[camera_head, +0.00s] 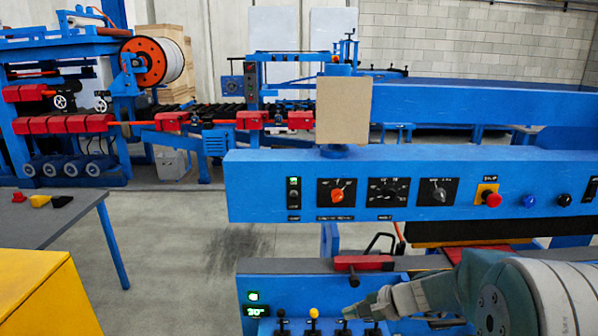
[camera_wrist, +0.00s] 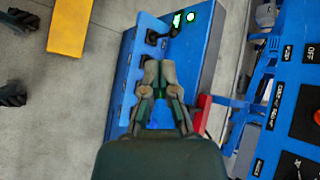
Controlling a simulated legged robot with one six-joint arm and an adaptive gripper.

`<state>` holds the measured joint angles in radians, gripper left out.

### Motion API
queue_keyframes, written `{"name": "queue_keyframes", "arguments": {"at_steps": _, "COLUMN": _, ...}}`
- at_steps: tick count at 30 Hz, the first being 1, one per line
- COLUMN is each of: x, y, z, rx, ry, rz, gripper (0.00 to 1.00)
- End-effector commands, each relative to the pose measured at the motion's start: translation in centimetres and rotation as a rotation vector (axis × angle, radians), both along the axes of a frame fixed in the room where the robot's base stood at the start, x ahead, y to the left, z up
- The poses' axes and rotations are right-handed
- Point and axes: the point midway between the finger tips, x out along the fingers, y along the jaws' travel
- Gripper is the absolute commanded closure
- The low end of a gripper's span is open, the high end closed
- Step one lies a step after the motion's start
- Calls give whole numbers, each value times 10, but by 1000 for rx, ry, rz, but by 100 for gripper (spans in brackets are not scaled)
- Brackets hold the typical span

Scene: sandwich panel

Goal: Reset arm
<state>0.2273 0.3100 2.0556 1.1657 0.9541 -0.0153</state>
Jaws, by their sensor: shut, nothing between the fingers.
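My gripper (camera_head: 358,308) is in the lower right of the head view, in front of the lower blue console (camera_head: 300,268) with its green display and row of small levers. In the wrist view my gripper (camera_wrist: 159,72) is shut and empty, its fingertips together over the blue console top (camera_wrist: 196,50). A black lever (camera_wrist: 153,37) shows just beyond the fingertips. I cannot tell whether the fingers touch the console.
Above stands a blue control panel (camera_head: 260,180) with an orange knob (camera_head: 337,196) and a red button (camera_head: 492,199).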

Motion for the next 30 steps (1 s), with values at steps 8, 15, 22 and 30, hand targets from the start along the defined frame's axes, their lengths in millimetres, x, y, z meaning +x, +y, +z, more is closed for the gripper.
{"name": "queue_keyframes", "arguments": {"at_steps": 8, "x": -77, "y": 15, "z": 54, "rx": -280, "ry": -128, "rz": 257, "gripper": 100}}
{"name": "queue_keyframes", "arguments": {"at_steps": 15, "x": -142, "y": 10, "z": 82, "rx": -541, "ry": -240, "rz": 446, "gripper": 100}}
{"name": "queue_keyframes", "arguments": {"at_steps": 22, "x": -197, "y": -7, "z": 100, "rx": -807, "ry": -349, "rz": 589, "gripper": 100}}
{"name": "queue_keyframes", "arguments": {"at_steps": 30, "x": -242, "y": -31, "z": 112, "rx": -1079, "ry": -452, "rz": 695, "gripper": 100}}
